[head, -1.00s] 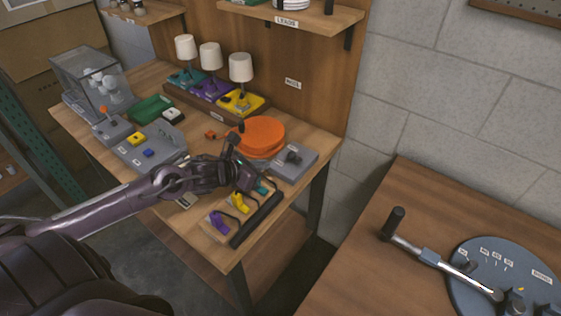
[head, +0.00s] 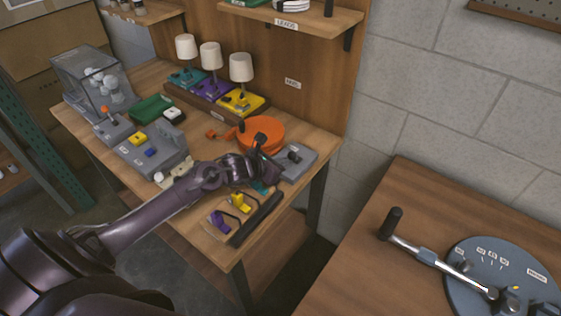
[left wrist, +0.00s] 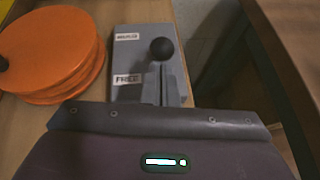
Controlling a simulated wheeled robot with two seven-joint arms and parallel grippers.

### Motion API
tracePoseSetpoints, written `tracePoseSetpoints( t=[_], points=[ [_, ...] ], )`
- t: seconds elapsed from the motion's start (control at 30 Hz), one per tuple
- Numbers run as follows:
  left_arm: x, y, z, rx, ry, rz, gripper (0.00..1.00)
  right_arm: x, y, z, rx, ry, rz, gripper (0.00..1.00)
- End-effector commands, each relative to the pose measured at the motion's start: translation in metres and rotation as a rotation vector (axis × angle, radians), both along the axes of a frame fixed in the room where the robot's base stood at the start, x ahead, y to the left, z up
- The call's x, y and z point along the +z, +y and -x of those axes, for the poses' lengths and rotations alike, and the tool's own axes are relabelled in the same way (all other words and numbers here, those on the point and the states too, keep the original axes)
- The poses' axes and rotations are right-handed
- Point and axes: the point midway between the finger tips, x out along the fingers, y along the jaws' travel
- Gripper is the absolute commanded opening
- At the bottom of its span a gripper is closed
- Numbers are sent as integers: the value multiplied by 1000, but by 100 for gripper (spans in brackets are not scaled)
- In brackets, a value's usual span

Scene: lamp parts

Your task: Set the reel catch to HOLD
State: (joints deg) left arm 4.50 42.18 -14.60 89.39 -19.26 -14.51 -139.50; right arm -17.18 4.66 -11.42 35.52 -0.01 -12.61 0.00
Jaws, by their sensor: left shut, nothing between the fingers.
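The reel catch is a grey box (head: 298,163) at the right end of the workbench, with a black ball-topped lever (left wrist: 162,50) rising from a slot. In the left wrist view, a blurred label sits at its far end and a FREE label (left wrist: 127,79) at its nearer end. The ball appears beside the far label, but its exact setting is hard to tell from this angle. The orange reel (head: 262,132) lies just left of the box. My right gripper is out of view.
Coloured clips (head: 240,203) and a black bar (head: 256,220) lie near the bench's front edge. Three lamps (head: 211,55) stand behind the reel. A grey switch box (head: 150,150) is farther left. A second table with a lever dial (head: 505,275) is at right.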

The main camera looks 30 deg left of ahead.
Motion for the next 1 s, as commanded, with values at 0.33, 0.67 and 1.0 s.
tracePoseSetpoints(
  t=[0.33, 0.67, 1.0],
  points=[
    [5, 1, -3, 0, 42, -9, 0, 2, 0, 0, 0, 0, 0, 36],
    [9, 0, -6, 1, 91, -14, 0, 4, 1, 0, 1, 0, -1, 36],
    [15, -1, -11, 0, 157, -23, 0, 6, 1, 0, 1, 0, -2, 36]
  ],
)
